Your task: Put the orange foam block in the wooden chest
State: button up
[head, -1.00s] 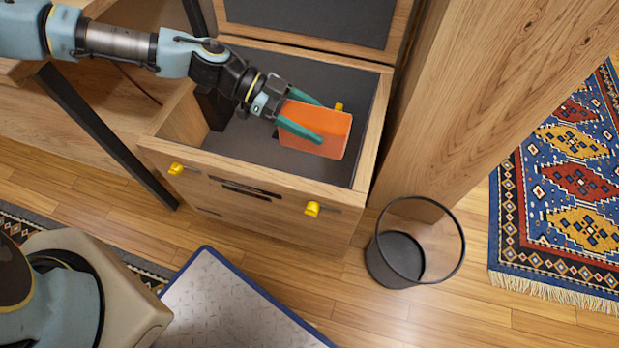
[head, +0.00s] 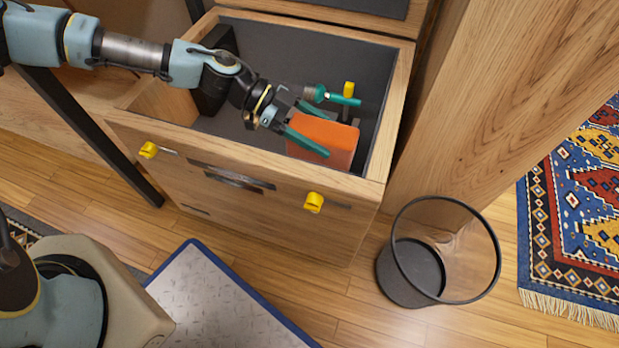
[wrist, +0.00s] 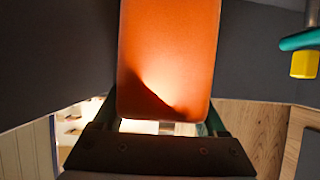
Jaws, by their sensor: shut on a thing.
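The orange foam block (head: 338,141) is inside the open wooden chest (head: 262,214), near its front right. My gripper (head: 312,128) is shut on the block, with a teal finger on either side. In the wrist view the block (wrist: 168,60) fills the middle, between the fingers. The chest's front wall hides the block's lower part in the head view, so I cannot tell whether it touches the floor. The chest's lid (head: 350,8) is raised at the back.
A teal-handled thing with a yellow end (head: 345,97) lies in the chest behind the block. A dark object (head: 213,70) stands at its left. A wire bin (head: 440,255) is on the floor at right, beside a wooden post (head: 480,110). A patterned rug (head: 585,200) lies beyond.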

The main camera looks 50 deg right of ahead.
aim_at(292, 147)
notch_tip(292, 147, down, 10)
jog(key=shift+f+b, duration=0.1)
jog(key=shift+b, duration=0.95)
jog(key=o, duration=1.3)
jog(key=shift+p+v, duration=0.55)
jog(key=shift+v, duration=3.25)
